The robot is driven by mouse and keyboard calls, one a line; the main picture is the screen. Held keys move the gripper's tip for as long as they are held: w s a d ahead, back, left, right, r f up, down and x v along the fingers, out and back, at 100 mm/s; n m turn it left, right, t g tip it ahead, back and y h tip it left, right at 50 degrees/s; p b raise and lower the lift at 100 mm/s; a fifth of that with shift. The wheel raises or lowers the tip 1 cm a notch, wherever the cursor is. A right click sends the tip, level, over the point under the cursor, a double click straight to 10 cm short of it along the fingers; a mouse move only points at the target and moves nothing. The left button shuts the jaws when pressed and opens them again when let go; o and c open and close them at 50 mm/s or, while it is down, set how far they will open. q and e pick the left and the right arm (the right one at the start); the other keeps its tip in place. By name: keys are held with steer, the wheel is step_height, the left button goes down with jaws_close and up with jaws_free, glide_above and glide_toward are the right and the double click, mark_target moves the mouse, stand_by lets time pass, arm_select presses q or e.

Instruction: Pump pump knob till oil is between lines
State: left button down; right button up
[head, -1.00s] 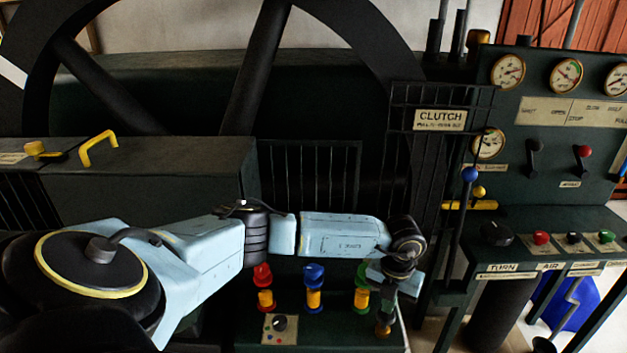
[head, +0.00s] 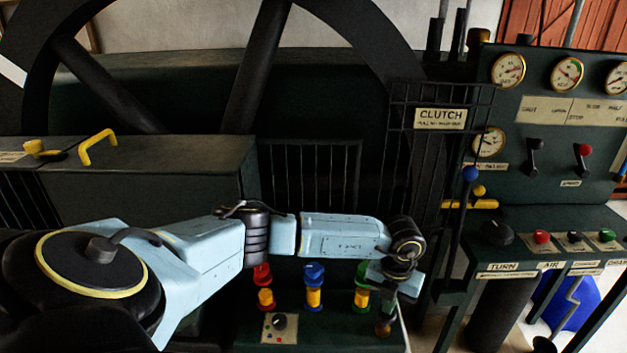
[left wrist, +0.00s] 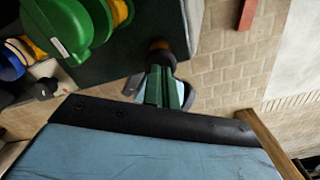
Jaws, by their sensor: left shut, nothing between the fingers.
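My left gripper (head: 393,287) is shut and empty, pointing down at the right end of a dark green box. In the left wrist view its fingers (left wrist: 161,88) are together, with their tips at a brown knob (left wrist: 160,46), which I take for the pump knob. The knob shows partly in the head view (head: 383,328) just below the gripper; I cannot tell whether they touch. Amber oil glasses stand on the box with red (head: 265,297), blue (head: 314,297) and green (head: 362,296) caps. Their level lines are too small to read. My right gripper is not in view.
A small dial panel (head: 279,326) sits at the box's front. To the right are a blue-knobbed lever (head: 470,174), a caged CLUTCH sign (head: 440,118) and a console (head: 560,245) with buttons. A large dark flywheel (head: 255,65) stands behind.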

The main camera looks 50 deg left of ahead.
arm_select(q)
steer(key=shift+f+b, duration=1)
steer(key=shift+f, duration=0.55)
steer(key=shift+r+p, duration=1.75)
steer(key=shift+r, duration=0.35)
step_height(320, 180, up, 5)
steer(key=p, duration=0.4)
